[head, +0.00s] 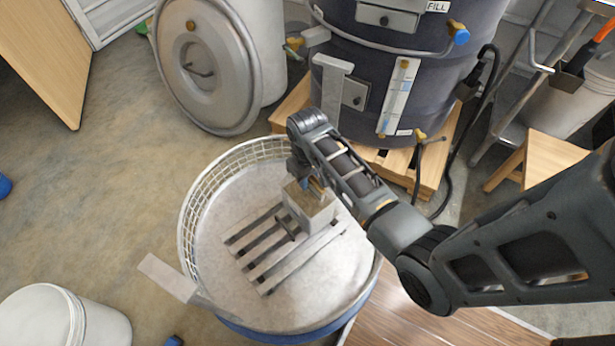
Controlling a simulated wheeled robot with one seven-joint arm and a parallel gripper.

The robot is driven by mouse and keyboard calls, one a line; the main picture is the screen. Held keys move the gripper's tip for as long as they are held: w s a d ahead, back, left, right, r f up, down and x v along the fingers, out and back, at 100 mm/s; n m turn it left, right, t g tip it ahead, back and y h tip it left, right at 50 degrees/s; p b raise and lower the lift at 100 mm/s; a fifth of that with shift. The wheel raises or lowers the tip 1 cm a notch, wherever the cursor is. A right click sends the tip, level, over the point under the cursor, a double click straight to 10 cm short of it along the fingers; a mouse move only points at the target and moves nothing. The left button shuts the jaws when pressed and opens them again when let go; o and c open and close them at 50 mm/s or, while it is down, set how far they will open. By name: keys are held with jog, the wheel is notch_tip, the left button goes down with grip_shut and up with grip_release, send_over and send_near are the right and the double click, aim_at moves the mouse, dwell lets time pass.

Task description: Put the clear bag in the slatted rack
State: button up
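The clear bag (309,211), a pale, boxy, filled shape, is upright at the right back part of the slatted rack (266,263). The rack is a set of pale parallel slats lying inside a round tub. The bag appears to be on or just over the slats; its underside is hidden. My gripper (314,188) points down at the top of the bag, and its fingers are at the bag's upper end. The fingers are small and partly covered by the wrist, so I cannot tell whether they grip it.
The round tub (215,262) has a raised wire-mesh rim at the back left. A grey flat-ended handle (165,277) sticks out at its left front.

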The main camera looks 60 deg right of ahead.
jog(key=o, duration=0.3)
notch_tip(320, 180, up, 12)
jog(key=p, duration=0.2)
jog(key=shift+r, duration=0.15)
jog(key=s+a+f+n+t+h, duration=0.2)
jog(key=s+a+t, duration=0.5)
jog(key=s+a, duration=0.5)
jog(key=s+a+r+t, duration=0.2)
jog(key=s+r, duration=0.1)
jog(key=r, duration=0.4)
jog(key=s+a+r+n+t+y, duration=0.1)
jog(key=s+a+r+t, duration=0.1)
jog(key=r, duration=0.6)
jog(key=s+a+r+n+t+y, duration=0.1)
jog(key=s+a+r+t, duration=0.2)
jog(key=s+r, duration=0.3)
jog(key=shift+s+r+t, duration=0.25)
jog(key=shift+r+t, duration=0.25)
jog(key=shift+r, duration=0.3)
